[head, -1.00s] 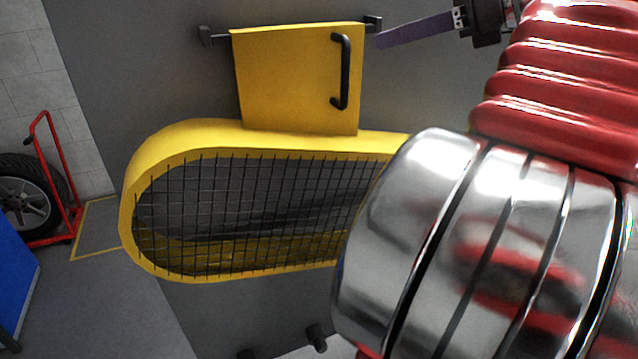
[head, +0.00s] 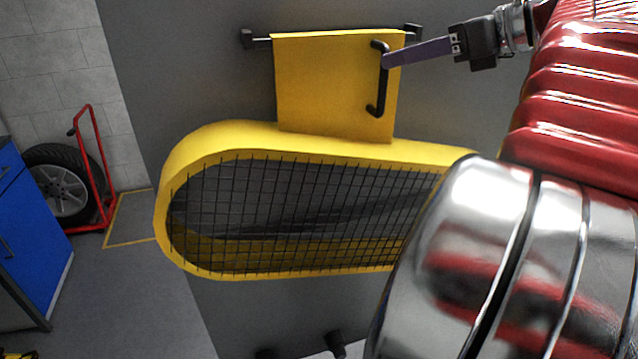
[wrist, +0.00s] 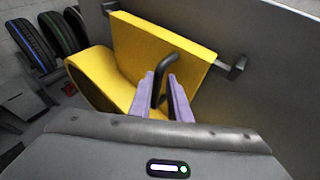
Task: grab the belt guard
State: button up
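The belt guard (head: 225,138) is yellow with a black mesh front, and its upper plate hangs by a bar on the grey wall. A black handle (head: 382,85) stands upright on the right part of the plate. My gripper (head: 388,61) has its purple fingertips at the handle's upper part in the head view. In the wrist view my gripper (wrist: 161,82) is open, with the handle (wrist: 170,62) running down between its two fingers. A gap seems to show beside the handle. The guard's plate (wrist: 150,42) is behind. My red and chrome arm hides the guard's lower right end.
Dark brackets (head: 250,40) hold the guard's bar at both ends. Dark pegs (head: 336,342) stick out below the guard. A red trolley (head: 97,170) with a wheel (head: 62,190) and a blue cabinet (head: 30,235) stand at the left. Floor between them and the wall is clear.

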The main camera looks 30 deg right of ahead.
jog(key=shift+x, duration=2.05)
jog(key=shift+f, duration=0.2)
jog(key=shift+c, duration=0.5)
grip_shut()
jog(key=shift+r, duration=0.1)
